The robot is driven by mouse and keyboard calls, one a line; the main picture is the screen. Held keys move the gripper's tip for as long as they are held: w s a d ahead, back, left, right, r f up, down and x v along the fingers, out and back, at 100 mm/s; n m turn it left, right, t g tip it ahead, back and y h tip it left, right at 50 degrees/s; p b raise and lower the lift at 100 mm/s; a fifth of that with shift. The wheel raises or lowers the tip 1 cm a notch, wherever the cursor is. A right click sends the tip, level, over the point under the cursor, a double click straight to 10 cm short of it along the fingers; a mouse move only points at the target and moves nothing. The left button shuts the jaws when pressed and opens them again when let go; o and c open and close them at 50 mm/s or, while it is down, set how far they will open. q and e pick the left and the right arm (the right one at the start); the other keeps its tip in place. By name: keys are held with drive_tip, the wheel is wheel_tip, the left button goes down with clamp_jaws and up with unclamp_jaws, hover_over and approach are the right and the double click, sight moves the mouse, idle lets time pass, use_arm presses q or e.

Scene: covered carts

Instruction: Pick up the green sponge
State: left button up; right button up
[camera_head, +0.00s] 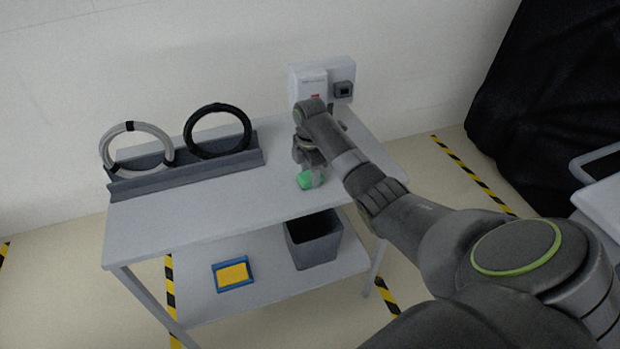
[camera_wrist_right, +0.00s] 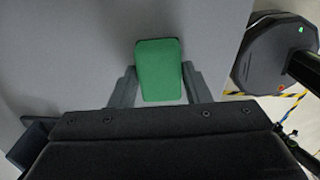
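The green sponge (camera_head: 308,180) is at the right part of the cart's grey top shelf (camera_head: 215,210). My right gripper (camera_head: 316,170) points down at it and partly covers it in the head view. In the right wrist view the sponge (camera_wrist_right: 158,70) stands between the two grey fingers of my right gripper (camera_wrist_right: 160,78), with one finger at each side. The fingers are apart by about the sponge's width. I cannot tell whether both press on it. I cannot tell whether the sponge is lifted off the shelf. My left gripper is not in view.
A grey rack (camera_head: 190,172) at the back left of the shelf holds a light ring (camera_head: 107,150) and a black ring (camera_head: 189,133). A wall box (camera_head: 311,85) is behind my right arm. Below are a grey bin (camera_head: 313,243) and a blue-and-yellow item (camera_head: 233,274). The front left shelf is clear.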

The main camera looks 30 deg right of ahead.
drive_tip(key=c, duration=0.5)
drive_tip(key=shift+o, duration=0.2)
drive_tip(key=shift+r, duration=0.15)
wheel_tip(320, 180, up, 10)
drive_tip(key=shift+o, duration=1.3)
drive_tip(key=shift+c, duration=1)
